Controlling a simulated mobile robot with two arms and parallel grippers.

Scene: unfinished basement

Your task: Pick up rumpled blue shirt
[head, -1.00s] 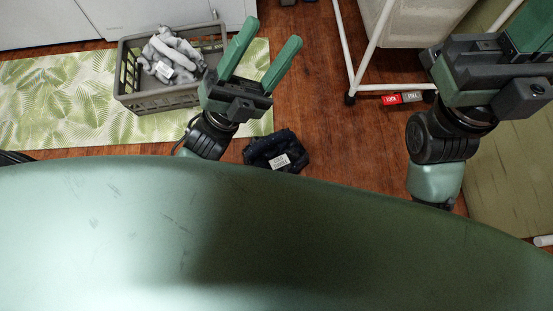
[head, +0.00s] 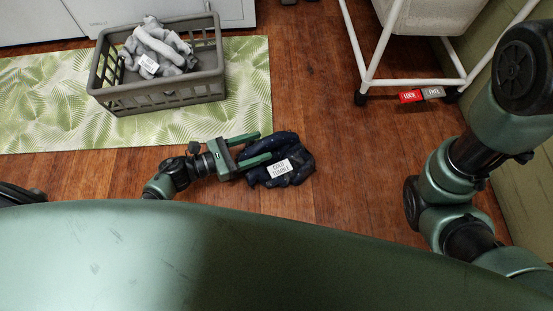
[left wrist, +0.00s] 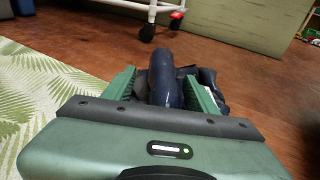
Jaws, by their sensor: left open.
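The rumpled blue shirt (head: 300,158), very dark navy with a white label, lies in a heap on the wooden floor in the head view. My left gripper (head: 266,149) reaches it from the left, low over the floor. Its two green fingers are apart, with part of the shirt between them. In the left wrist view, a thick dark fold of the shirt (left wrist: 165,80) stands between the open fingers (left wrist: 163,85), and more cloth shows behind the right finger. Whether the fingers touch the cloth is unclear. My right arm shows at the right, but its gripper is out of view.
A grey basket (head: 165,95) with grey cloth (head: 157,47) stands on a leaf-patterned mat (head: 40,110) at upper left. A white wheeled frame (head: 370,60) stands at upper right, with a red and grey lock tag (head: 411,97). Floor right of the shirt is clear.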

